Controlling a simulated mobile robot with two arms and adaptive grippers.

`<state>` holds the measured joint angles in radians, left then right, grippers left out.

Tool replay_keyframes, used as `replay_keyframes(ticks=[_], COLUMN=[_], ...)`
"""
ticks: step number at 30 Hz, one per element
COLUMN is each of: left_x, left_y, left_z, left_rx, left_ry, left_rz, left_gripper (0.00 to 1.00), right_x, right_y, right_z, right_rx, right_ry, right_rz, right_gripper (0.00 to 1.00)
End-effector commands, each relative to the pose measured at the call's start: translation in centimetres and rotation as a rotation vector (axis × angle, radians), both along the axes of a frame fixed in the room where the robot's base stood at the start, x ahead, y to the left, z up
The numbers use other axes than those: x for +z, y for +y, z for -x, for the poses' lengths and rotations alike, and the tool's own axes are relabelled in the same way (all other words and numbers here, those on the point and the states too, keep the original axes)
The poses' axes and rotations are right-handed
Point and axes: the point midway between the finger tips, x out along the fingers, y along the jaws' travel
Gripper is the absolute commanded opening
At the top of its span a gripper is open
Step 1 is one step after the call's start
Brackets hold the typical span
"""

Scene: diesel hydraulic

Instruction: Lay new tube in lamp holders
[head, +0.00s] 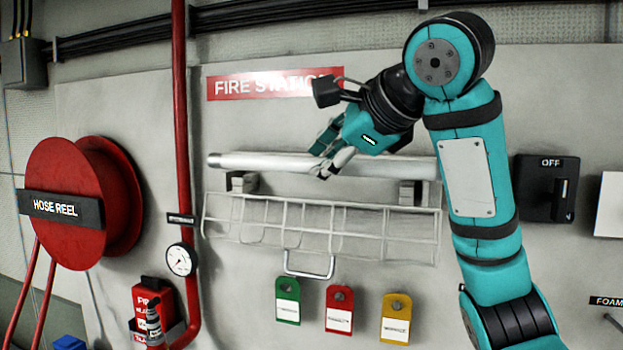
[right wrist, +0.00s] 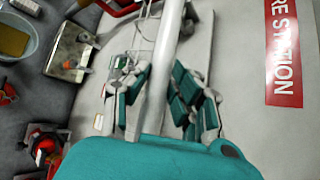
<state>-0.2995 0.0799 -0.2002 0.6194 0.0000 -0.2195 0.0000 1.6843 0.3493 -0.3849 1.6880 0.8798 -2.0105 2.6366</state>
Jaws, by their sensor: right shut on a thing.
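The long white tube (head: 262,161) with metal end caps lies level across the wall panel in the head view. My right gripper (head: 328,158) is shut on it near its middle. In the right wrist view the tube (right wrist: 167,60) runs between the gripper's fingers (right wrist: 158,92). The left lamp holder (head: 241,182) and right lamp holder (head: 411,191) show just below the tube; I cannot tell whether the tube touches them. The wire guard (head: 320,228) hangs below the holders. The tube's right end is partly hidden by my right arm. My left gripper is not in view.
Green (head: 288,301), red (head: 339,310) and yellow (head: 396,318) tags hang below the guard. A red pipe (head: 181,110) with a gauge (head: 181,259) and a hose reel (head: 80,200) stand left. An OFF switch (head: 547,188) is right. The FIRE STATION sign (head: 270,84) is above.

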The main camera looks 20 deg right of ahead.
Motion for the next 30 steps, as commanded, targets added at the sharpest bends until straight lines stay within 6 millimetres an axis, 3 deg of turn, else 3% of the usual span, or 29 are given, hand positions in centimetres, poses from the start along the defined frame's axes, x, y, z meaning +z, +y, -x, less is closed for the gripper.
replay_keyframes(ticks=[18, 27, 30], left_x=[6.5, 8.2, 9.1], left_y=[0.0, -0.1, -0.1], left_z=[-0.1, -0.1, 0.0], left_rx=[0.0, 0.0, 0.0], left_ry=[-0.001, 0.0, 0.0], left_rz=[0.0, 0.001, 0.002], left_gripper=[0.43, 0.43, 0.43], right_x=[-0.9, -1.3, -2.9], right_y=[-3.3, -4.0, -4.1], right_z=[-11.9, -14.7, -14.8], right_rx=[-0.002, -0.001, -0.001], right_ry=[0.007, 0.007, 0.006], right_rz=[0.001, 0.001, 0.003], right_gripper=[0.0, 0.0, 0.0])
